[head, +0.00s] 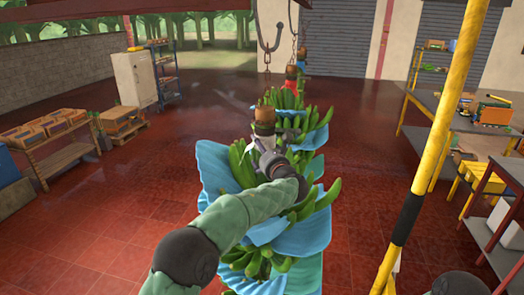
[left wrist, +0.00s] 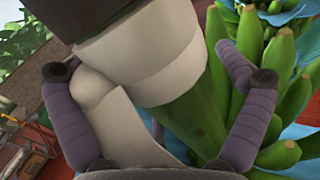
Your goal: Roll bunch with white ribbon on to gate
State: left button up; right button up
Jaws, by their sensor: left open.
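The nearest banana bunch (head: 240,165) hangs in the middle of the head view, with blue sheets between its tiers of green fruit. A white ribbon (head: 264,129) is wrapped around its stem (head: 265,114), below the brown stem top. My left gripper (head: 268,156) is at the stem just below the ribbon. In the left wrist view the white ribbon (left wrist: 150,55) and green stem (left wrist: 190,118) lie between the two open fingers of my left gripper (left wrist: 148,68). Whether the fingers touch the stem is unclear. My right gripper is not in view. I cannot clearly identify the gate.
Bunches with a red ribbon (head: 291,73) and a blue ribbon (head: 303,54) hang behind on chains. A yellow and black post (head: 430,150) stands close on the right, before a grey table (head: 455,117). A crate rack (head: 50,140) stands left. The floor left of the bunch is open.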

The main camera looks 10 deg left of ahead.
pick_arm(q)
jog(key=shift+s, duration=0.1)
jog(key=v, duration=1.2)
jog(key=shift+f, duration=0.1)
